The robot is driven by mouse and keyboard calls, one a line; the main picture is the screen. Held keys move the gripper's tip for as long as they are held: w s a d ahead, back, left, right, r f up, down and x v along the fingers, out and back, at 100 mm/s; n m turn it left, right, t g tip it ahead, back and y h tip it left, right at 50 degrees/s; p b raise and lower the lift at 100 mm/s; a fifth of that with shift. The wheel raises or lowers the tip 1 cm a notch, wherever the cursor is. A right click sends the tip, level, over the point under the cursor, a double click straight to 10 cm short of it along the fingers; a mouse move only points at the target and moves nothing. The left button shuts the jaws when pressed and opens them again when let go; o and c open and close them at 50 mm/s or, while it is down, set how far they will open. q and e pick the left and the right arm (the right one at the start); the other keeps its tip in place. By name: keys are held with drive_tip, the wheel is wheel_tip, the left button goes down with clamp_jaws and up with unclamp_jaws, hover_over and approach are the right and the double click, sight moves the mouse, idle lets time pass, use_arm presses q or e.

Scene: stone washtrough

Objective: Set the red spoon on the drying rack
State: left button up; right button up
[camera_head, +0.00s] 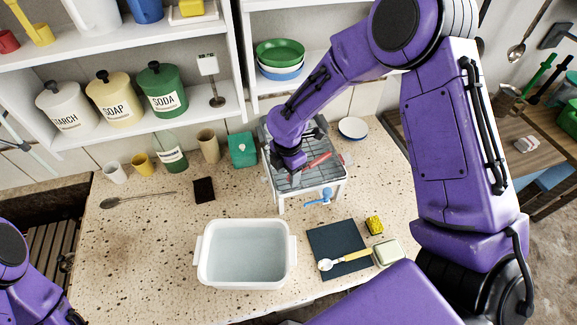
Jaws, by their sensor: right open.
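The drying rack (335,177) is a pale stand with a grey wire top on the speckled stone counter, right of centre. A red piece, which looks like the red spoon (320,160), lies across its top; the rest of it is hidden or too small to make out. My right gripper (291,176) is low over the left part of the rack, beside the red piece, with its jaws open. I cannot tell whether it touches the wires. Only part of my left arm shows at the lower left; its gripper is out of view.
A white basin of water (247,255) stands in front of the rack. A blue spoon (319,198) is at the rack's front edge. A dark mat (330,238) carries a yellow-handled spoon (345,260). Cups and a green box (242,149) stand left of the rack.

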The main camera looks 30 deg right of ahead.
wheel_tip(320, 180, up, 12)
drive_tip(key=b, duration=0.2)
drive_tip(key=shift+s+d, duration=0.15)
drive_tip(key=shift+d, duration=0.05)
drive_tip(key=shift+s+d, duration=0.1)
drive_tip(key=shift+s, duration=0.05)
